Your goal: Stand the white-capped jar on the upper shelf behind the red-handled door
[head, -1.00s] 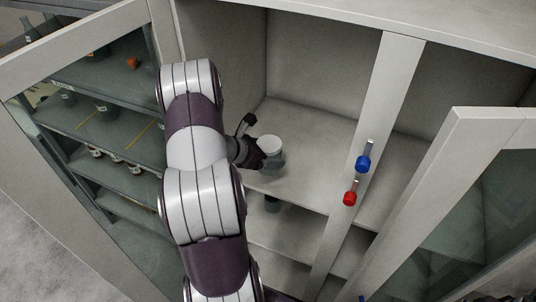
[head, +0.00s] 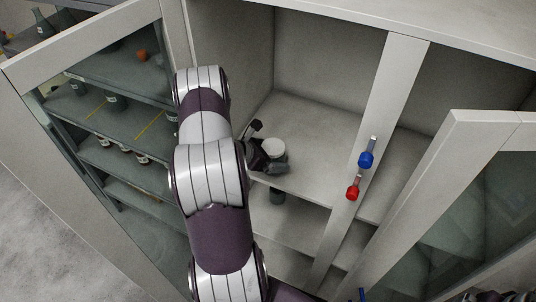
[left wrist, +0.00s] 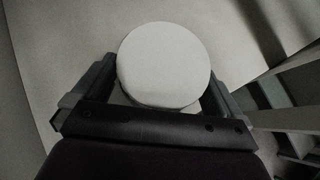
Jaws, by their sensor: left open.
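The white-capped jar (head: 274,146) is inside the cabinet, at the upper shelf (head: 312,150) near its front left part. It looks upright, with its body mostly hidden by my gripper. My left gripper (head: 266,152) is open, with its fingers around the jar. In the left wrist view the round white cap (left wrist: 165,62) sits between the two fingers of my left gripper (left wrist: 160,92), and the shelf surface lies behind it. I cannot tell whether the fingers touch the glass. The red handle (head: 353,188) shows at the cabinet's middle post. My right gripper is not clearly seen.
A blue handle (head: 366,158) is just above the red one. A glass door (head: 90,45) stands open at left, with bottles on shelves seen through it. Another open door (head: 455,190) is at right. The upper shelf's back is clear.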

